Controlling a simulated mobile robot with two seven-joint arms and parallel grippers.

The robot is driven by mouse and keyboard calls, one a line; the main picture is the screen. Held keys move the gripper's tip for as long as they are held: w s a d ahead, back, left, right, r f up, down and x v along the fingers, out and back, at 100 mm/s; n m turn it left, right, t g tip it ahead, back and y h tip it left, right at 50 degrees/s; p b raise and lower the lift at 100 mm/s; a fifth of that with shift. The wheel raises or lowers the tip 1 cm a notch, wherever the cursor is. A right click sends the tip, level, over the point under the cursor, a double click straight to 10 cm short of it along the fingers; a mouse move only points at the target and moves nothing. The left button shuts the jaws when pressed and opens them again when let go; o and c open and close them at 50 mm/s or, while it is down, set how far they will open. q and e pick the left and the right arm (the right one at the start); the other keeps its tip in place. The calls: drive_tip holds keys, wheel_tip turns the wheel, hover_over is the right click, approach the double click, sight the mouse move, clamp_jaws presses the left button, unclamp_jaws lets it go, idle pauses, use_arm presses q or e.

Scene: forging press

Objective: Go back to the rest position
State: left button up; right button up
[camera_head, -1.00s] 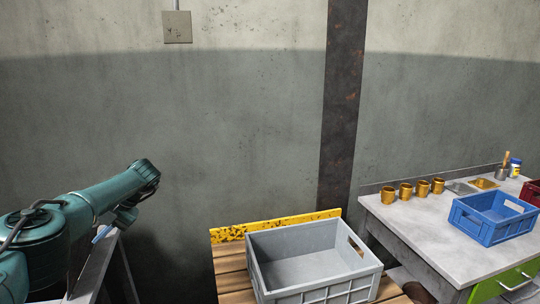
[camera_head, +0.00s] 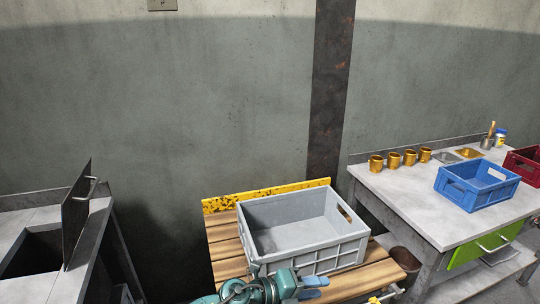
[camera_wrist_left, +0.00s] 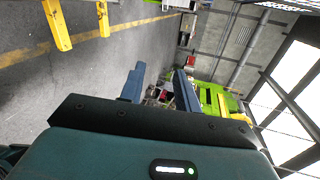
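My left gripper (camera_head: 318,287) is at the bottom middle of the head view, in front of the grey crate, with its blue fingers pointing right. In the left wrist view (camera_wrist_left: 159,86) its two fingers stand apart with nothing between them, so it is open and empty. Only the teal wrist end of my left arm shows in the head view, low in the picture. My right gripper is in neither view.
An empty grey crate (camera_head: 298,251) stands on a slatted wooden table (camera_head: 222,252). At left is a grey bench with an opening and a raised lid (camera_head: 77,215). At right a workbench (camera_head: 405,205) holds several golden cups (camera_head: 393,160) and a blue crate (camera_head: 477,187).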

use_arm(q)
drive_tip(key=a+r+n+t+y, duration=0.5)
drive_tip(key=a+r+n+t, duration=0.45)
drive_tip(key=n, duration=0.75)
drive_tip(key=s+a+f+n+y, duration=0.3)
drive_tip(key=a+f+n+y, duration=0.35)
drive_tip(key=a+n, duration=0.2)
drive_tip(key=s+a+f+n+g+y, duration=0.15)
drive_tip(key=s+a+g, duration=0.25)
drive_tip(key=s, duration=0.4)
drive_tip(key=s+a+f+n+g, duration=0.3)
drive_tip(key=s+a, duration=0.2)
drive_tip(key=s, duration=0.3)
drive_tip(key=s+a+f+n+g+y, duration=0.15)
drive_tip(key=s+a+g, duration=0.25)
drive_tip(key=s, duration=0.4)
drive_tip(key=w+d+f+t+h, duration=0.1)
drive_tip(key=w+d+f+t, duration=0.1)
drive_tip(key=f, duration=0.3)
drive_tip(key=w+d+f+t+h, duration=0.2)
drive_tip(key=w+d+f+t, duration=0.1)
drive_tip(key=f+t, duration=0.1)
drive_tip(key=shift+w+d+f+m+t, duration=0.3)
drive_tip(key=shift+f+m+t, duration=0.05)
drive_tip(key=shift+f, duration=0.1)
drive_tip(key=shift+a, duration=0.1)
